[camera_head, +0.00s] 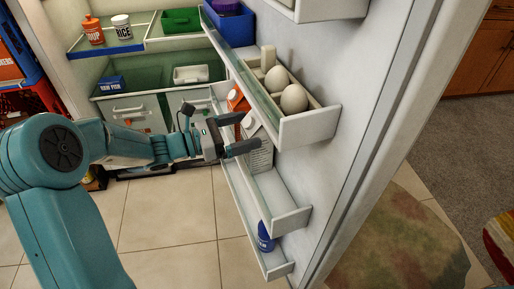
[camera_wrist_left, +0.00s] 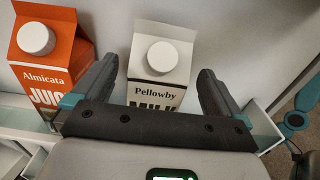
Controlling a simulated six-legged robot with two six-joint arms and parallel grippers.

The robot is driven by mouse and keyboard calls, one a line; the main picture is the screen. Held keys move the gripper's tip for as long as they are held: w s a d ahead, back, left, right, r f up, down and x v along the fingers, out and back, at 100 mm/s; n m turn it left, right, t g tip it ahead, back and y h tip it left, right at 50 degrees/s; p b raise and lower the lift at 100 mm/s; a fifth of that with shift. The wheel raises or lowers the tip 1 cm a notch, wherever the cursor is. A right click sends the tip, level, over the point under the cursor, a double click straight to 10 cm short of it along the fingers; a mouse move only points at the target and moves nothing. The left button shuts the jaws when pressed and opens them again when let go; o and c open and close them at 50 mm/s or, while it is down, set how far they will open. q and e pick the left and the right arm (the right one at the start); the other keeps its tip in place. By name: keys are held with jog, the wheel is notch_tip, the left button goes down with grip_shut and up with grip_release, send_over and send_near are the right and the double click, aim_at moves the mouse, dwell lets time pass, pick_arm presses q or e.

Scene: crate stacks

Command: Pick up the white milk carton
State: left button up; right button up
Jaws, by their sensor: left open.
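The white milk carton (camera_wrist_left: 158,62), with a white cap and the words "Pellowby MILK", stands in a shelf of the open fridge door. In the head view the milk carton (camera_head: 262,158) is partly hidden by my left gripper and the shelf edge. My left gripper (camera_head: 247,134) is open at the carton's upper part. In the left wrist view, the fingers of my left gripper (camera_wrist_left: 158,82) lie on either side of the carton, with gaps showing. The carton's lower part is hidden there by the gripper body. My right gripper is not in view.
An orange juice carton (camera_wrist_left: 55,50) stands just left of the milk, close to one finger. A door bin with eggs (camera_head: 294,98) sits above and to the right. A blue bottle (camera_head: 265,237) stands in a lower bin.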

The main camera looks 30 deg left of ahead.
pick_arm(q)
jog(key=shift+x, duration=1.15)
grip_shut()
jog(key=shift+w+r, duration=0.1)
jog(key=shift+r, duration=0.05)
